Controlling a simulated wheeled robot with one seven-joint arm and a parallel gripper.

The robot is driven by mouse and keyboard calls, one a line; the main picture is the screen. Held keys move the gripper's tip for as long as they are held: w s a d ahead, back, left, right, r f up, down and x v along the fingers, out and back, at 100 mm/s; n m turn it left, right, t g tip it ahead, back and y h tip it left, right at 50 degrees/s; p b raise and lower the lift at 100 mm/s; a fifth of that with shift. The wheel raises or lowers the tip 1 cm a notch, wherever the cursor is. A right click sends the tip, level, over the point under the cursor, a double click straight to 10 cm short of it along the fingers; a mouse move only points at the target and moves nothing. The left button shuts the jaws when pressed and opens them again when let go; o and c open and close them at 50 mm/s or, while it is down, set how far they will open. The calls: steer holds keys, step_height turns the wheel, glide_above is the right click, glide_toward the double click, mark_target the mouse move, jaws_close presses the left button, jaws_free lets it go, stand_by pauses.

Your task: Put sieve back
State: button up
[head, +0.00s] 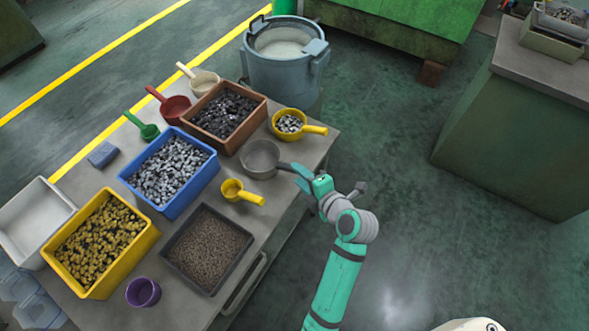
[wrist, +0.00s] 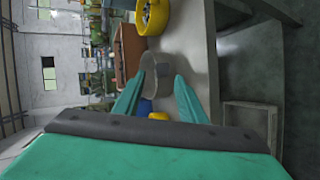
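The sieve (head: 260,158) appears to be the round grey pan-like vessel with a dark handle, near the right edge of the table (head: 258,205). Its handle points right, toward my gripper (head: 300,172). My gripper reaches in from the right, at the table's edge by the handle end. In the wrist view the two teal fingers (wrist: 158,88) are spread apart, with the grey sieve (wrist: 149,70) ahead of their tips. I see nothing clamped between them. The exact gap between fingertips and handle is hard to tell.
A yellow scoop of metal parts (head: 290,124) and an empty yellow scoop (head: 240,192) flank the sieve. Brown (head: 263,112), blue (head: 208,178) and dark grey (head: 246,250) bins stand close by. A grey-blue bucket (head: 285,75) stands behind.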

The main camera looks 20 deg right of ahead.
steer(key=v, duration=0.6)
steer(key=s+a+f+m+h, duration=0.4)
steer(key=s+a+f+m, duration=0.6)
steer(key=m, duration=0.3)
steer(key=s+a+r+m+t, duration=0.1)
steer(key=s+a+r+m, duration=0.2)
steer(key=s, duration=0.4)
steer(key=s+a+r+m+t+y, duration=0.1)
steer(key=s+a+r+m, duration=0.3)
steer(key=s, duration=0.4)
steer(key=shift+a+r+t, duration=0.4)
steer(key=shift+a+r, duration=0.15)
steer(key=shift+a, duration=0.3)
